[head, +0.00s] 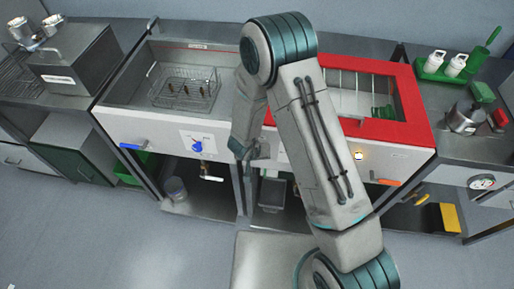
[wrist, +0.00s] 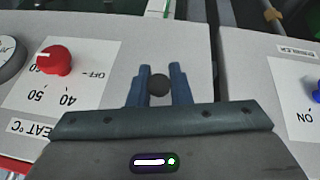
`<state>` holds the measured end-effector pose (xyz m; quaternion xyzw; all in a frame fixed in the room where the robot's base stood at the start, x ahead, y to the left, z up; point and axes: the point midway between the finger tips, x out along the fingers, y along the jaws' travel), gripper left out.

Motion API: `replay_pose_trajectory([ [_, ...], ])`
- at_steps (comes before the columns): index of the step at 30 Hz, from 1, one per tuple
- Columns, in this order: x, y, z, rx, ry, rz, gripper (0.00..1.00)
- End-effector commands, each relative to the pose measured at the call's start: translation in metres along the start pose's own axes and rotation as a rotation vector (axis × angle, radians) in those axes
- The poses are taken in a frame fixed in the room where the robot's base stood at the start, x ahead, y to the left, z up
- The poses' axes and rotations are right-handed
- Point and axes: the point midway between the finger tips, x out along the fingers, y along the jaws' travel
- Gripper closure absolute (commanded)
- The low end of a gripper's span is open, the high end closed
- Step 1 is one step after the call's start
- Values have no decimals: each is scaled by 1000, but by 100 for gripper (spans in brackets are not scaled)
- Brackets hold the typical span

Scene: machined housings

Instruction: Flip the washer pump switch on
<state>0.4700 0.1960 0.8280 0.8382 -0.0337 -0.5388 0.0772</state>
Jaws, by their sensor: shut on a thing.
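A blue knob (head: 197,146) sits on a white plate on the front panel of the left unit, the one with the wire basket. In the wrist view the blue knob (wrist: 316,93) is cut by the right edge, beside an "ON" mark. I cannot read its setting. My gripper (wrist: 160,72) has its two blue fingers close about a small dark round thing (wrist: 159,86), which I cannot identify. In the head view my gripper (head: 243,150) is to the right of the blue knob, apart from it, and partly hidden by my arm.
A red knob (wrist: 54,60) on a heat dial, marked OFF, 40 and 50, is left of my fingers in the wrist view. A blue handle (head: 133,147) is left of the blue knob. The red-rimmed tank (head: 400,135) is at right, with a lit yellow lamp (head: 358,155).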

Motion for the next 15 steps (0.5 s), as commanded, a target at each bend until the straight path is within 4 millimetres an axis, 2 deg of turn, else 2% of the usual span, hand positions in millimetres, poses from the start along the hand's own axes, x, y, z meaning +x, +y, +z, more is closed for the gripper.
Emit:
replay_pose_trajectory([
  [13,0,0,3,0,-9,-3,100],
  [14,0,0,3,0,-9,-3,77],
  [15,0,0,3,0,-9,-3,66],
])
